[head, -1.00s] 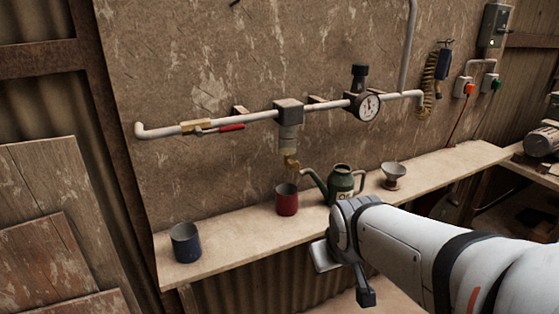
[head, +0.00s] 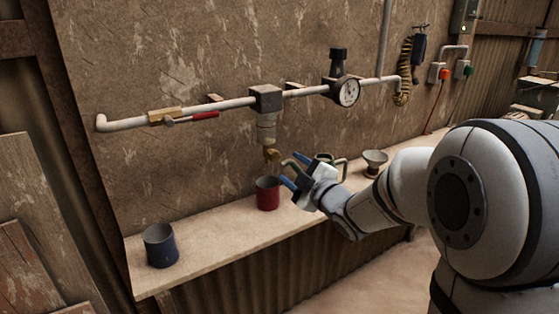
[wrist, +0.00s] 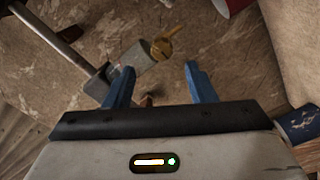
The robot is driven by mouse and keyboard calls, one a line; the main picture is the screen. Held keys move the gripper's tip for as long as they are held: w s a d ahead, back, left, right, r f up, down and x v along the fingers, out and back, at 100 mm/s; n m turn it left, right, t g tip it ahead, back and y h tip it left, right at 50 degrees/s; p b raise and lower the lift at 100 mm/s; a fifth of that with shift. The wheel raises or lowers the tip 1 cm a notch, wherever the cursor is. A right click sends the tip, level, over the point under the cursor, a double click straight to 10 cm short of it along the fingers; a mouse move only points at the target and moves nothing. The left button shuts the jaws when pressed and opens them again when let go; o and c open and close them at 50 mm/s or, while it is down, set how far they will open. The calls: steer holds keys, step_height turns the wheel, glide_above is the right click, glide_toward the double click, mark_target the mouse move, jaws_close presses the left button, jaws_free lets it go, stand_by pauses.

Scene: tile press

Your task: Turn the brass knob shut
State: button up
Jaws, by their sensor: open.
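The brass knob (head: 271,154) sits at the bottom of the filter bowl (head: 266,128) on the wall pipe, just above the red cup (head: 268,193). In the wrist view the brass knob (wrist: 162,48) shows ahead of the fingers, near the middle of the gap in the picture. My gripper (head: 288,174) is open and empty, with its blue fingers pointing up and left toward the knob from the lower right. The fingers (wrist: 158,82) are apart from the knob. Whether anything drips from the knob cannot be told.
A blue cup (head: 160,246) stands on the shelf (head: 215,232) at the left. A watering can, partly hidden behind my gripper, and a funnel (head: 375,161) stand to the right. The pipe with a red-handled valve (head: 205,116) and gauge (head: 347,92) runs above.

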mark_target(275, 157)
steer(key=p+x, duration=0.1)
steer(key=x, duration=0.6)
steer(key=shift+a, duration=0.25)
steer(key=shift+s, duration=0.1)
